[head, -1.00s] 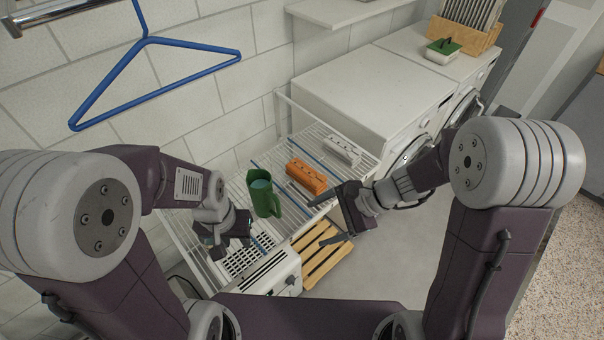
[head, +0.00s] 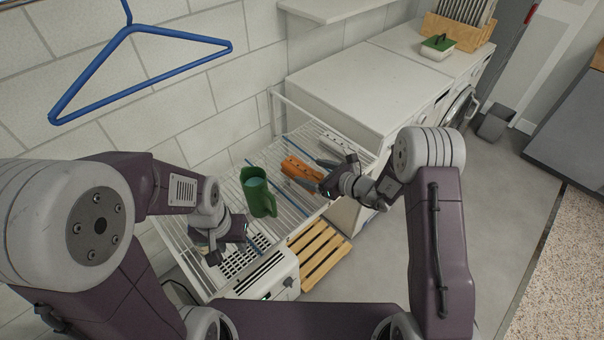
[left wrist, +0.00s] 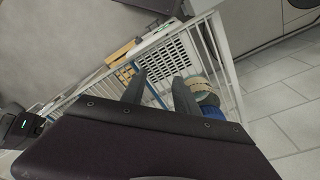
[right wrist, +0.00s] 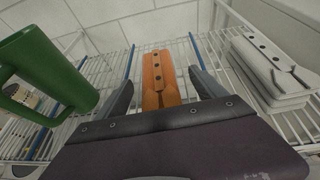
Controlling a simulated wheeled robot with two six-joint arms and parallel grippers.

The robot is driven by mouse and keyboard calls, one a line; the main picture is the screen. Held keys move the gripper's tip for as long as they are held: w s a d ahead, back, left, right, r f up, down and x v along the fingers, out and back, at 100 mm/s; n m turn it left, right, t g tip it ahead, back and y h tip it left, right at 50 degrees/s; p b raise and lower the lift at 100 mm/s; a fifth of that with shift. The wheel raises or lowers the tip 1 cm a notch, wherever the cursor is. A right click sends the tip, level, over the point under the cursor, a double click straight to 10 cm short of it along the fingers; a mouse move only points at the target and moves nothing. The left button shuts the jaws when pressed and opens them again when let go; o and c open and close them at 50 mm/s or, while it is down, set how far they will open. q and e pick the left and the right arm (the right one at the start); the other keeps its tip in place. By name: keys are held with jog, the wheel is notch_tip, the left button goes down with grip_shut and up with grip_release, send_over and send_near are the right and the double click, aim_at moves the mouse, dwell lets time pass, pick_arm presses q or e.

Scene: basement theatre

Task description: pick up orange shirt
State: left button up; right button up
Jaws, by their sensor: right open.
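The orange shirt (head: 300,170) is a folded bundle with dark buttons. It lies on the white wire rack (head: 290,145), between the green pitcher and a white folded shirt. In the right wrist view the orange shirt (right wrist: 160,78) lies ahead, between the fingers of my right gripper (right wrist: 165,88), with its near end close to the wrist. My right gripper (head: 312,174) is open at the shirt; I cannot tell whether the fingers touch it. My left gripper (head: 228,245) is left of the pitcher, above the rack's near end. In the left wrist view its fingers (left wrist: 158,90) are apart and empty.
The green pitcher (head: 258,192) stands left of the orange shirt. The white folded shirt (right wrist: 268,72) lies right of it. A vented white appliance (head: 265,280) and a wooden slatted crate (head: 322,255) are near the front. White machines (head: 345,90) stand behind right.

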aim_at(302, 171)
jog(key=x, duration=0.2)
jog(key=f+x, duration=0.1)
jog(key=x, duration=0.2)
jog(key=shift+s, duration=0.15)
jog(key=c, duration=1.5)
jog(key=shift+r, duration=0.1)
jog(key=r, duration=0.4)
jog(key=shift+s+d+r, duration=0.2)
jog(key=shift+d+r, duration=0.05)
jog(key=a+r+v, duration=0.1)
jog(key=v, duration=1.1)
jog(key=shift+s+d+r, duration=0.15)
jog(key=shift+s+r, duration=0.3)
